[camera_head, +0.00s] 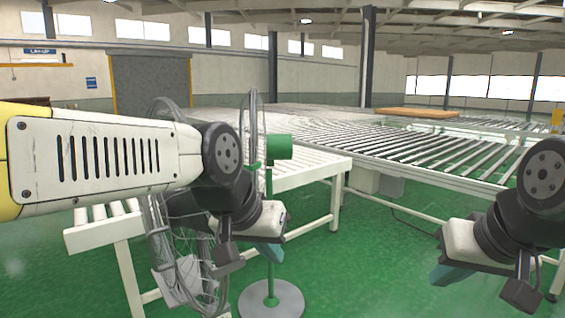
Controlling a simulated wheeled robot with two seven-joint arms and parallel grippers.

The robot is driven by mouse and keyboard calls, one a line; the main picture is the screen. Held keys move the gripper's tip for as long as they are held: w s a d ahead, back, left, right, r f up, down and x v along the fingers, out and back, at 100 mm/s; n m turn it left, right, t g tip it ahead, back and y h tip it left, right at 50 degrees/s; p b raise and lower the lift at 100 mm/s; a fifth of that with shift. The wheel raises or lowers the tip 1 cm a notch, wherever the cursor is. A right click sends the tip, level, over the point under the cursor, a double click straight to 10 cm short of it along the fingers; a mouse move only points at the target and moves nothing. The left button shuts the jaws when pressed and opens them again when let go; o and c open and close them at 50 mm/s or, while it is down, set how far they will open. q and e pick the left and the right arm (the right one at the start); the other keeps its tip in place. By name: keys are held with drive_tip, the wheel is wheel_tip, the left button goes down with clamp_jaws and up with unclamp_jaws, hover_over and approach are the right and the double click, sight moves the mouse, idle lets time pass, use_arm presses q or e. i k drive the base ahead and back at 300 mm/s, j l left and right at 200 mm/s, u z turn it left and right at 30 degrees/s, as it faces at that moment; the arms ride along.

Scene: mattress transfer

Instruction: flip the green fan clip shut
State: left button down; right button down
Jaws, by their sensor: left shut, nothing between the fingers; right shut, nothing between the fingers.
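A green pedestal fan stands in front of me, with a green motor housing (279,146), a thin green pole and a round grey base (271,300). Its wire guard (251,118) shows edge-on beside the motor. More wire guard (160,245) hangs lower left, partly behind my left arm, and looks swung away from the upright part. I cannot make out the clip. My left gripper (268,254) is shut and empty, overlapping the pole in the picture; I cannot tell whether it touches. My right gripper (450,274) is shut and empty, well right of the fan.
A white roller conveyor (335,166) stands behind the fan, with wider roller lines (440,160) beyond. A tan mattress-like slab (415,113) lies far back. The green floor (365,265) between my grippers is mostly clear, with a thin cable near the conveyor.

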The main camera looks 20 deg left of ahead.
sight(255, 166)
drive_tip(key=i+l+u, duration=0.1)
drive_tip(key=i+l, duration=0.15)
drive_tip(key=i, duration=0.2)
drive_tip(key=i+l, duration=0.3)
drive_tip(key=i, duration=0.15)
drive_tip(key=u, duration=0.05)
